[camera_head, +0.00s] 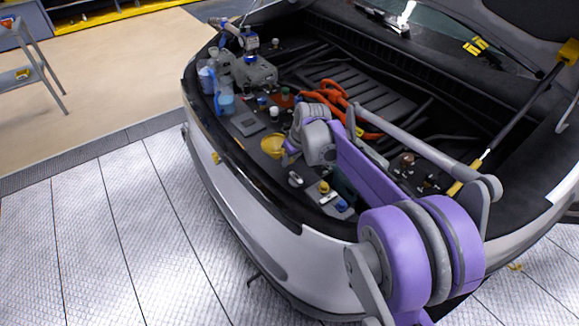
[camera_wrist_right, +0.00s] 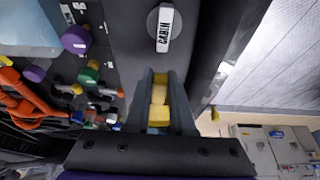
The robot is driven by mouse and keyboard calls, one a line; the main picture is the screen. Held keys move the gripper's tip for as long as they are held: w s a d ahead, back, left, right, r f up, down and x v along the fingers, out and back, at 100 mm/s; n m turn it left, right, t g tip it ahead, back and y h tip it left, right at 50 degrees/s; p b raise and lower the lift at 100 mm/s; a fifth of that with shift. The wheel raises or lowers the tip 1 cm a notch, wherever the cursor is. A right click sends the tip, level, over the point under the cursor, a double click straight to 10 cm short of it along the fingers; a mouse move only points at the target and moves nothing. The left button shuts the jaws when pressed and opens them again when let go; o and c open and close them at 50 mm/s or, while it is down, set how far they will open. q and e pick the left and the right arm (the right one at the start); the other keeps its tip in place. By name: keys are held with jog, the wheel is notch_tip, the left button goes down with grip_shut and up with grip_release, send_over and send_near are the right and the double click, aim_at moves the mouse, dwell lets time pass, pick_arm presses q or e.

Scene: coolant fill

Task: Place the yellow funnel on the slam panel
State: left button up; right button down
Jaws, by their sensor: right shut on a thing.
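The yellow funnel (camera_head: 272,146) shows in the head view at the front of the open car bay, over the dark slam panel (camera_head: 250,143). My right gripper (camera_head: 287,149) is shut on the funnel's right side. In the right wrist view, yellow parts of the funnel (camera_wrist_right: 158,114) show between the two dark fingers. The gripper hides part of the funnel, and I cannot tell whether the funnel touches the panel. My left gripper is not in view.
Clear bottles (camera_head: 226,103) and a grey box (camera_head: 255,72) stand at the panel's left end. Orange cables (camera_head: 328,94) lie behind. A yellow cap (camera_head: 323,187) and a blue cap (camera_head: 342,206) are nearer.

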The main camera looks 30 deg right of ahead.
jog(key=shift+f, duration=1.5)
jog(key=shift+f, duration=0.2)
jog(key=c, duration=0.8)
grip_release()
jog(key=shift+o, duration=0.2)
jog(key=shift+r, duration=0.1)
jog(key=v, duration=1.1)
jog(key=s+a+f, duration=0.5)
jog(key=s+a, duration=0.3)
jog(key=s, duration=0.3)
jog(key=s+a+f+m, duration=0.1)
jog(key=s+a+f, duration=0.3)
jog(key=s+a, duration=0.3)
jog(key=s, duration=0.5)
jog(key=shift+a+f+t+p, duration=0.3)
jog(key=shift+a+f+t, duration=0.05)
jog(key=shift+a+t, duration=0.05)
